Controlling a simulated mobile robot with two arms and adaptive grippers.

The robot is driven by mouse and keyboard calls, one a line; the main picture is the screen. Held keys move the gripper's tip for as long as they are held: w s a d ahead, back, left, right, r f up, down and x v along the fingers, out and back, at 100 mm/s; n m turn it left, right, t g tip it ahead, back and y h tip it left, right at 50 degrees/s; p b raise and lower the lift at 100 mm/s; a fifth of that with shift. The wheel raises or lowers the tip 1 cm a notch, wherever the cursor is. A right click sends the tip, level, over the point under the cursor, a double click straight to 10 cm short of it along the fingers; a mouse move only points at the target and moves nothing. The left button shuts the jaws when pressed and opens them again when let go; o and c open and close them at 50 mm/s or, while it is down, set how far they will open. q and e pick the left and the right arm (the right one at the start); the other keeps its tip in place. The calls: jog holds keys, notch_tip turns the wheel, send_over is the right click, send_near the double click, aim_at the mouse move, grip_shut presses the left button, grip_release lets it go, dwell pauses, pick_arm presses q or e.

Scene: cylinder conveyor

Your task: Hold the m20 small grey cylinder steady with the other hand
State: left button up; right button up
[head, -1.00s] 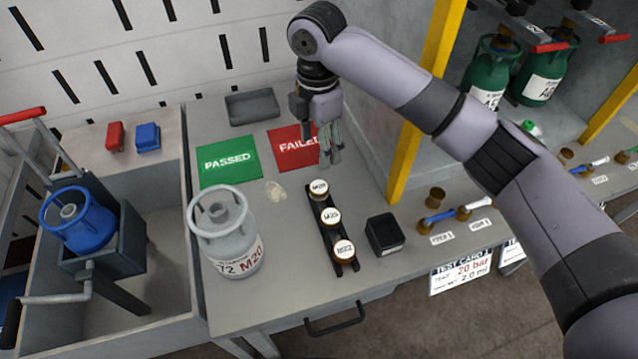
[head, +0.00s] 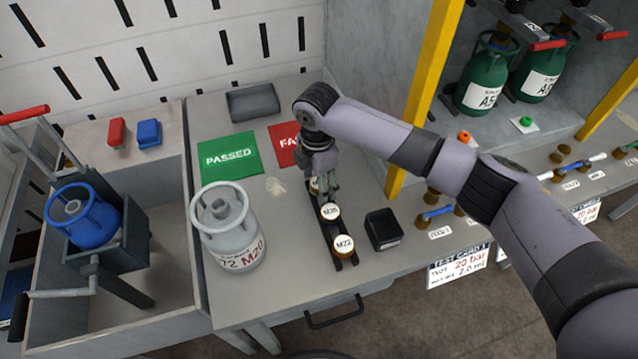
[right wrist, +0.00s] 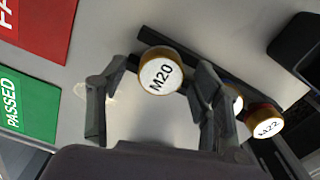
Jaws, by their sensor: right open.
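The small grey cylinder marked M20 (head: 228,228) stands upright on the bench in the head view, with a white ring collar on top. My right gripper (head: 322,192) is apart from it, to its right, over the far end of a dark rack. In the right wrist view the open fingers of my right gripper (right wrist: 155,115) are on either side of the brass cap labelled M20 (right wrist: 160,74). I cannot tell whether they touch it. In the head view this cap is mostly hidden by the gripper. My left gripper is not in view.
The dark rack (head: 340,238) also holds the M25 cap (head: 330,212) and M22 cap (head: 344,246). A black box (head: 384,229) stands right of it. Green PASSED (head: 229,154) and red FAILED (head: 283,145) mats lie behind. A blue cylinder (head: 82,218) sits in a clamp at left.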

jog(key=shift+c, duration=0.6)
jog(key=c, duration=1.2)
